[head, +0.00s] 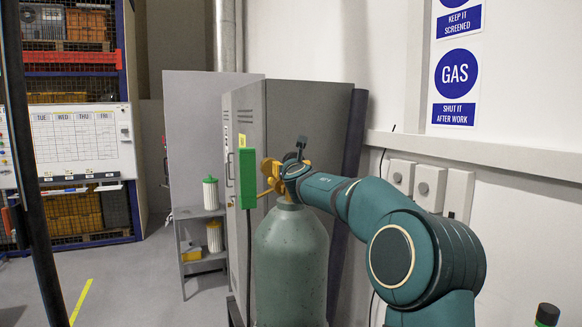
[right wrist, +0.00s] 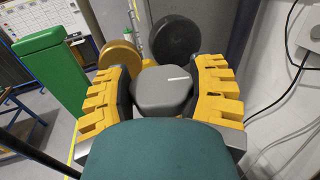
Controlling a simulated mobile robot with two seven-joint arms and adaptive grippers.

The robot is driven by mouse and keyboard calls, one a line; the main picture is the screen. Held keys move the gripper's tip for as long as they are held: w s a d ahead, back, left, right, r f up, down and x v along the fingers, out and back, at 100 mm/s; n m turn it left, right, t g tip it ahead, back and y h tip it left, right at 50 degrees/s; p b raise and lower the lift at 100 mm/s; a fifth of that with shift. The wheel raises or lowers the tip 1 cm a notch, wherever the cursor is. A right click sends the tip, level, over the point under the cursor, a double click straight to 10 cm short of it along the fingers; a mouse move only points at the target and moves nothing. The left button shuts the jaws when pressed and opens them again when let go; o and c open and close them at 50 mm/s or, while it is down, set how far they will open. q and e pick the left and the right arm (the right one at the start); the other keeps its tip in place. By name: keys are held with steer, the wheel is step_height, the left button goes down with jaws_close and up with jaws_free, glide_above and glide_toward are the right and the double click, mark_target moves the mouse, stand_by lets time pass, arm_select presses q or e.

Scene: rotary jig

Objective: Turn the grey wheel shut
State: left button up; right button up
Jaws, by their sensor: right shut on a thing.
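In the head view my right gripper (head: 279,174) is at the top of a grey-green gas cylinder (head: 290,258), and the wheel cannot be made out there. The cylinder stands upright. My left gripper is not in view.
A green block (head: 247,177) stands close left of my right gripper. A round brass-coloured part (right wrist: 121,57) and a black disc (right wrist: 176,38) lie just beyond the wheel. A grey cabinet (head: 305,115) stands behind the cylinder. Cables hang along the wall at right.

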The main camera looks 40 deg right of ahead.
steer(key=m+g+h, duration=0.1)
steer(key=m+g+h+p, duration=0.1)
steer(key=shift+w+a+h, duration=0.15)
steer(key=shift+h, duration=0.25)
steer(key=shift+m+g+h, duration=0.9)
steer(key=shift+m+g, duration=0.1)
steer(key=shift+g, duration=0.1)
steer(key=m+g+h, duration=0.2)
steer(key=g, duration=0.1)
steer(key=shift+f+m+g+p, duration=0.1)
steer(key=shift+m+g+p, duration=0.2)
steer(key=shift+g+p, duration=0.1)
steer(key=shift+m+g+h, duration=0.7)
steer(key=shift+m+g, duration=1)
steer(key=shift+g, duration=0.7)
steer(key=shift+m+g, duration=1)
steer(key=shift+g, duration=0.6)
steer(key=o, duration=1.2)
